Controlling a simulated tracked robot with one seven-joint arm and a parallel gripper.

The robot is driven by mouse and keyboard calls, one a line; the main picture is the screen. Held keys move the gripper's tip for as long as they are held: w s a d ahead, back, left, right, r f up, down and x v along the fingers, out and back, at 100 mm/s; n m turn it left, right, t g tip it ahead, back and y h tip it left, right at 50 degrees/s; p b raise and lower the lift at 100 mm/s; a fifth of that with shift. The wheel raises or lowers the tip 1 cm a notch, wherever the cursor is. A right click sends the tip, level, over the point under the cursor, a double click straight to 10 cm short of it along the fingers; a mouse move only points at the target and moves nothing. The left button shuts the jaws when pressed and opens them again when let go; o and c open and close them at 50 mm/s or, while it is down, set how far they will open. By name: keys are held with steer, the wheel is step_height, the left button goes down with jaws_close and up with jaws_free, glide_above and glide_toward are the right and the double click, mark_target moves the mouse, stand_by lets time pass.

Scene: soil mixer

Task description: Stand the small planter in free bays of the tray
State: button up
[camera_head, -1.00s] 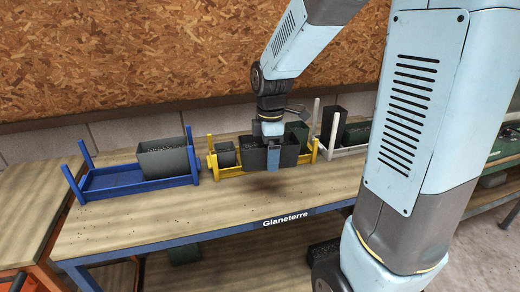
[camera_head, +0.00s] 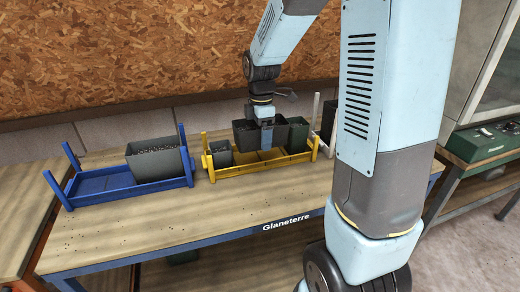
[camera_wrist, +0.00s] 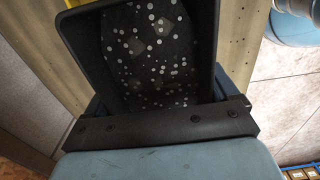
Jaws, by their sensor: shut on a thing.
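My gripper (camera_head: 266,143) is shut on a dark grey planter (camera_head: 245,132) filled with speckled soil. In the head view the planter appears upright over the back of the yellow tray (camera_head: 245,171); its exact height above the tray cannot be told. The planter fills the upper wrist view (camera_wrist: 150,60), its near wall at the jaws. A smaller grey planter (camera_head: 221,155) stands in the yellow tray's left end. A green planter (camera_head: 298,133) is at its right end, partly hidden. Bare yellow floor shows between them, under the held planter.
A blue tray (camera_head: 95,200) at left holds a large grey planter (camera_head: 155,162) in its right part; its left part is empty. Another tray with a pale post (camera_head: 315,112) is mostly hidden behind my arm. The bench front (camera_head: 190,220) is clear. A chipboard wall stands behind.

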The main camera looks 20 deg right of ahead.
glide_above(260, 158)
step_height(260, 158, down, 6)
steer(key=shift+a, duration=0.1)
steer(key=f, duration=0.3)
steer(key=shift+w+f, duration=0.2)
steer(key=o, duration=0.9)
steer(key=shift+r, duration=2.2)
step_height(260, 158, up, 14)
steer(key=shift+f, duration=0.15)
